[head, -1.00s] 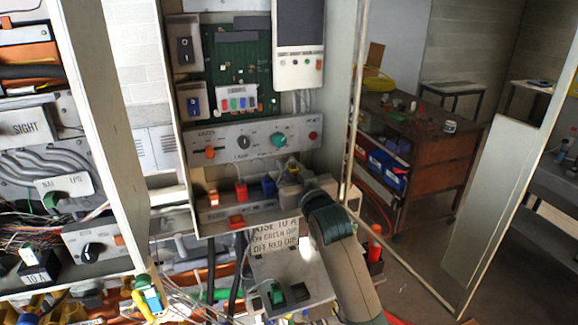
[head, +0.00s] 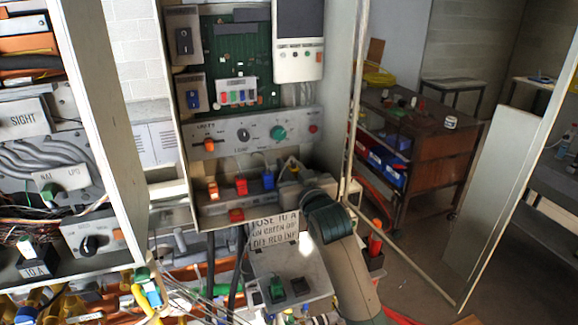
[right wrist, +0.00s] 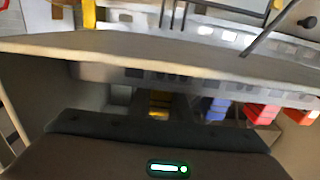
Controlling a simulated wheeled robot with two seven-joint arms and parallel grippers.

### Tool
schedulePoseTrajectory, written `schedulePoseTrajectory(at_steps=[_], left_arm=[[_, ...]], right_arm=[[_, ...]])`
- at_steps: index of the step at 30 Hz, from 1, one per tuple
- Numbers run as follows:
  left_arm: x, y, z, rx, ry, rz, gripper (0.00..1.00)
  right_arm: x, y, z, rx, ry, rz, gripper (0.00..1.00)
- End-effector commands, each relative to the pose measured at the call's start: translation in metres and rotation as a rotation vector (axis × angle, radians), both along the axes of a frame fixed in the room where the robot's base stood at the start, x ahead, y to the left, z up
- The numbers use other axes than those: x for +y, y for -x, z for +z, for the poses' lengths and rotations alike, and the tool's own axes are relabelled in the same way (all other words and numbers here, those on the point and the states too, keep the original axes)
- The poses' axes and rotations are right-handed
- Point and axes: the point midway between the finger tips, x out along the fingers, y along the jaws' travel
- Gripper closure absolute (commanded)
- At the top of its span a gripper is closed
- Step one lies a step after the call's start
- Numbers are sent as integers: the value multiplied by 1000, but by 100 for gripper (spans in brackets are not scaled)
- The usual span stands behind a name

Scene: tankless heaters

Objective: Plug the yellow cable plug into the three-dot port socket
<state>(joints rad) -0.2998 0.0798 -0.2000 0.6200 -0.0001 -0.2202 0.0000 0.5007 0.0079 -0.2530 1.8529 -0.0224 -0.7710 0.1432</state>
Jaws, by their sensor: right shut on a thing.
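My right arm rises from the bottom of the head view, and its gripper (head: 290,184) is at the lower right of the open cabinet. It is shut on the yellow plug (head: 292,163), of which only a small part shows. In the right wrist view a yellow piece (right wrist: 160,103) shows ahead of the gripper body. A blue plug (head: 268,181) and a red plug (head: 241,186) stand in a row left of the gripper. The port dots are too small to read, so I cannot tell which socket has three or whether the yellow plug is seated. My left gripper is out of view.
An orange plug (head: 213,189) stands farther left, below the grey knob panel (head: 255,140). The cabinet's right edge (head: 352,110) is close beside my right arm. A labelled sign (head: 273,230) hangs below. A wooden workbench (head: 430,150) stands behind at the right.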

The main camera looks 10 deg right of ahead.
Motion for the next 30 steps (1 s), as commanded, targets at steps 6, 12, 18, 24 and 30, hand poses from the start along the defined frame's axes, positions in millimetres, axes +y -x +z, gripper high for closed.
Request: schedulePoseTrajectory(at_steps=[6, 12, 18, 24, 30], left_arm=[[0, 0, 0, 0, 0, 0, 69], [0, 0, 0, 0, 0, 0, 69], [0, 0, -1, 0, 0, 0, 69], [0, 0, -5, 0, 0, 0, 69], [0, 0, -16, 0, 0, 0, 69]], right_arm=[[0, 0, 0, 0, 0, 0, 70], [0, 0, 0, 0, 0, 0, 60], [0, 1, 0, 0, 0, 0, 60], [-2, 10, -2, 0, 0, 0, 60], [-6, 32, -3, -2, 0, 1, 60]])
